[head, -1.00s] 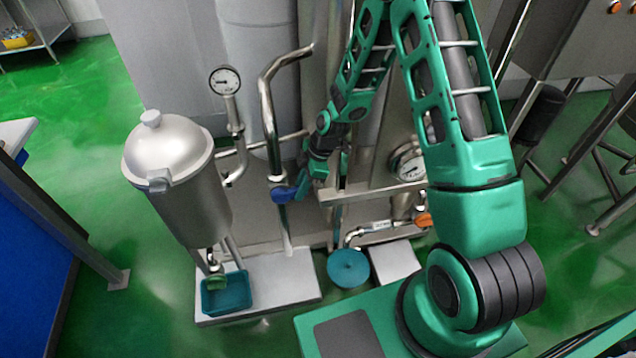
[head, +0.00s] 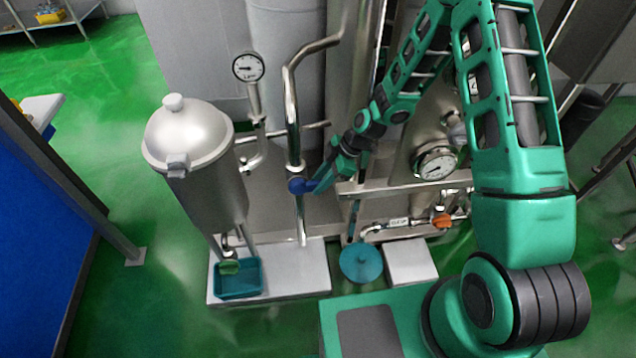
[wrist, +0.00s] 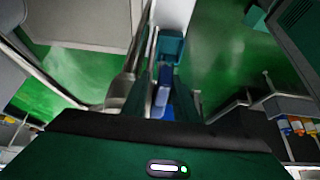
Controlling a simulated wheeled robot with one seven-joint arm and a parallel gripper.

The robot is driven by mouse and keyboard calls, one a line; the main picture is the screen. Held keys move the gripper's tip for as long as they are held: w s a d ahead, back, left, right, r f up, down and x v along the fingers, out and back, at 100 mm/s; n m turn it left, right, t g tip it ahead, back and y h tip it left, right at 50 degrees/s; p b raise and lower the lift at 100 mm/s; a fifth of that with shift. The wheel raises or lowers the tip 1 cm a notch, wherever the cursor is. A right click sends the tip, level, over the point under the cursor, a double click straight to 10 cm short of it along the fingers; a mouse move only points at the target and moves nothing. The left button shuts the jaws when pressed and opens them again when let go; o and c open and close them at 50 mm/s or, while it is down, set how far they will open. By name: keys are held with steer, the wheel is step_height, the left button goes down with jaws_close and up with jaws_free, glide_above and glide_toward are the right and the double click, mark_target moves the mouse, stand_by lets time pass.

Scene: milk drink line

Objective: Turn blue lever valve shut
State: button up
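The blue lever valve (head: 297,186) sits on the upright steel pipe (head: 293,115) left of the big tank in the head view. The lever lies roughly across the pipe, pointing right. My gripper (head: 316,184) is at the lever's right end, small and partly hidden by its own green links. In the wrist view the blue lever (wrist: 163,88) shows as a narrow strip straight ahead of the gripper, in line with the space between the fingers. The frames do not clearly show whether the fingers touch it or are closed on it.
A lidded steel vessel (head: 188,140) stands at left over a teal tray (head: 238,278). Gauges (head: 248,67) and (head: 435,162) flank the pipework. An orange-handled valve (head: 441,220) is low at right, near a round teal dish (head: 361,262).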

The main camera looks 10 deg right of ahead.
steer(key=shift+o, duration=0.3)
steer(key=shift+s+r, duration=0.1)
steer(key=shift+s, duration=0.05)
steer(key=v, duration=0.7)
steer(key=shift+d, duration=0.1)
stand_by(0.3)
